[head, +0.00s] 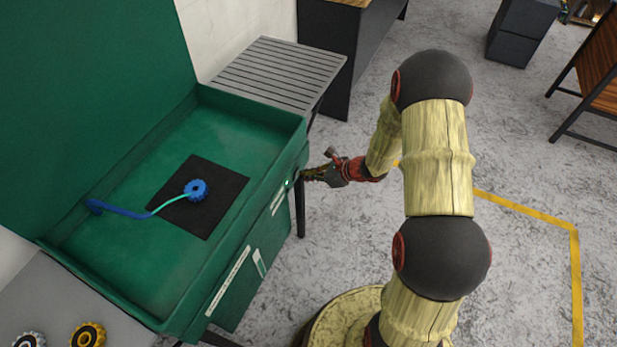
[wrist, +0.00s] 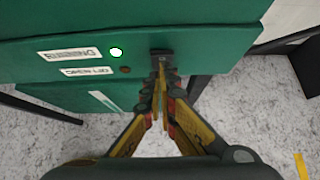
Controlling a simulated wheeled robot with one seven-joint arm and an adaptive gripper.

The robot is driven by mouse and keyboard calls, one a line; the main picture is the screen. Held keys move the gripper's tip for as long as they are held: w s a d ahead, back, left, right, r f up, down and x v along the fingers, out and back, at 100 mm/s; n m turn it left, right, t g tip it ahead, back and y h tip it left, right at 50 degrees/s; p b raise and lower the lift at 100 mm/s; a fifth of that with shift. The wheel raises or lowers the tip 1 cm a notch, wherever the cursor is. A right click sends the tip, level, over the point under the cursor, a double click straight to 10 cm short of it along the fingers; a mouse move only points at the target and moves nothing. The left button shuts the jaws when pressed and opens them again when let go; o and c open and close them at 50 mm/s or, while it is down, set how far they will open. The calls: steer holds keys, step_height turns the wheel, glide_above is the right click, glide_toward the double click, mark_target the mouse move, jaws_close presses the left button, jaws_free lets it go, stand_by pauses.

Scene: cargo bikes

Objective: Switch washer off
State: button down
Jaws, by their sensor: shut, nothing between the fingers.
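The washer (head: 262,215) is a green open basin with a raised lid, at the left of the head view. Its front panel (wrist: 205,46) fills the top of the wrist view. A small dark switch (wrist: 161,54) sits on that panel, right of a lit green-white lamp (wrist: 116,52) and a dark reddish lamp (wrist: 125,69). The lit lamp also shows in the head view (head: 287,183). My gripper (head: 306,174) is shut and empty, with its fingertips (wrist: 160,68) at or just below the switch. I cannot tell whether they touch it.
Inside the basin lie a black mat (head: 228,188) and a blue brush on a hose (head: 196,190). A slatted grey table (head: 280,70) adjoins the basin's far end. Cogs (head: 88,334) lie on a grey surface at lower left. The floor right of the washer is open.

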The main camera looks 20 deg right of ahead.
steer(key=shift+w+a+r, duration=0.35)
steer(key=shift+f, duration=0.1)
steer(key=shift+r+p, duration=0.7)
steer(key=shift+r, duration=0.1)
steer(key=shift+s+d, duration=0.1)
steer(key=shift+d, duration=0.05)
